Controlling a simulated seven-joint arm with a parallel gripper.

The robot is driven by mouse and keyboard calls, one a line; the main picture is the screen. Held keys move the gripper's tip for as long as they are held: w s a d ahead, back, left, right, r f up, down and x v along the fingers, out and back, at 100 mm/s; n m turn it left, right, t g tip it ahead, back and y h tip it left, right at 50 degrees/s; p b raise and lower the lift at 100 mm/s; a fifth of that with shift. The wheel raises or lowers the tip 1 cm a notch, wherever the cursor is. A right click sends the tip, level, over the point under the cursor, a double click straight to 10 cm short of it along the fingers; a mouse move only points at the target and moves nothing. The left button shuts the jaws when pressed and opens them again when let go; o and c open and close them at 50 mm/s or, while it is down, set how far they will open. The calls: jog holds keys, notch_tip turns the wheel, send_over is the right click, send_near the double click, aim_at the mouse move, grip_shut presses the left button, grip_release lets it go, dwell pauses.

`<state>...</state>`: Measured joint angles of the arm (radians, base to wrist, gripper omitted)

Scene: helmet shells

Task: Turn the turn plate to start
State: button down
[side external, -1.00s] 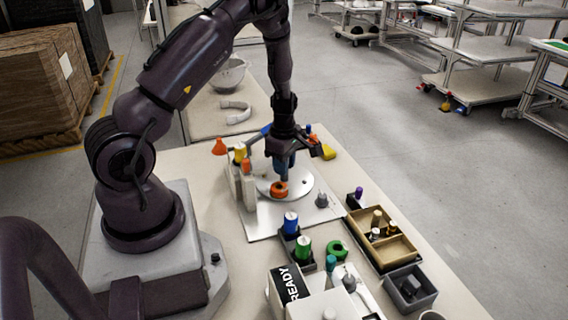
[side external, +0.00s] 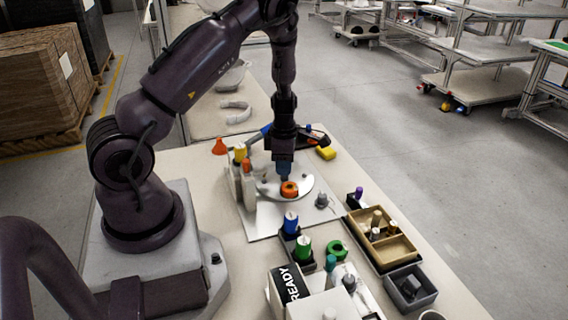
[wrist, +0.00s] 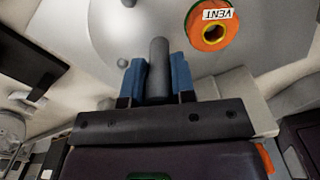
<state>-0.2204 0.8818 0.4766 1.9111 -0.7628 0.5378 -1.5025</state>
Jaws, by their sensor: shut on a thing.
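The turn plate (side external: 304,183) is a pale grey round disc on a light base board. It also fills the upper part of the wrist view (wrist: 95,35). An orange ring (side external: 289,189) lies on the plate; in the wrist view the ring (wrist: 211,24) carries a VENT label. My gripper (side external: 284,172) is low over the plate, just behind the ring and apart from it. In the wrist view its blue fingers (wrist: 157,82) are shut on a grey upright post (wrist: 158,52) at the plate. The post is hidden in the side view.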

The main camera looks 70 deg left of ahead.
jog(key=shift+r+n, duration=0.1)
jog(key=shift+n, duration=0.6)
jog(key=c, duration=0.9)
grip_release()
jog(key=shift+c, duration=0.2)
notch_tip(320, 180, up, 13)
